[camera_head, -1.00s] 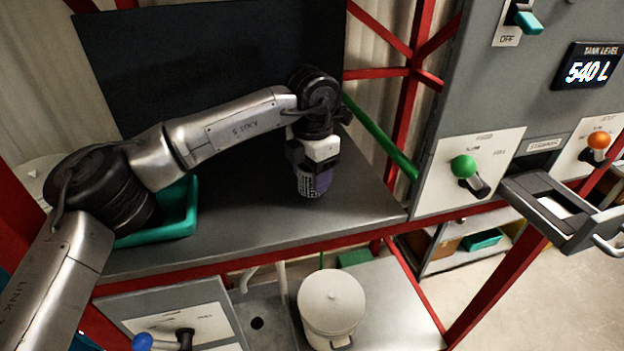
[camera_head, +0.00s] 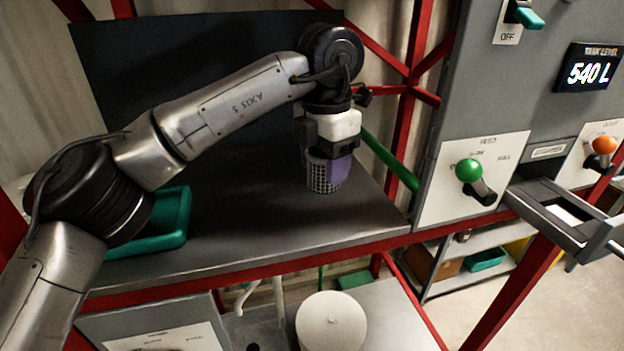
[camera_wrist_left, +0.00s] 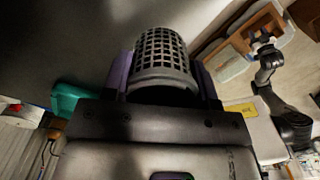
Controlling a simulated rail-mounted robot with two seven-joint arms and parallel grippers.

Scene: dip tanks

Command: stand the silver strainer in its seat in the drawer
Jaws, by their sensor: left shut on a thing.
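The silver strainer (camera_head: 325,175) is a grey mesh cup. My left gripper (camera_head: 329,168) is shut on it and holds it above the dark bench, mesh end down. Purple finger pads cover part of its side. In the left wrist view the strainer (camera_wrist_left: 163,50) sits between the two fingers (camera_wrist_left: 163,78). The drawer (camera_head: 532,200) stands pulled out of the grey panel at the right, well apart from the strainer. A pale patch shows inside; I cannot make out the seat. A jointed arm, apparently my right one, shows in the wrist view, its gripper (camera_wrist_left: 263,46) too small to read.
A green-knobbed lever (camera_head: 469,171) stands on the panel between the strainer and the drawer. An orange-knobbed lever (camera_head: 604,146) is beyond the drawer. A teal tray (camera_head: 172,225) lies on the bench (camera_head: 270,225) at left. A white lidded pot (camera_head: 331,322) stands below. Red posts frame the bench.

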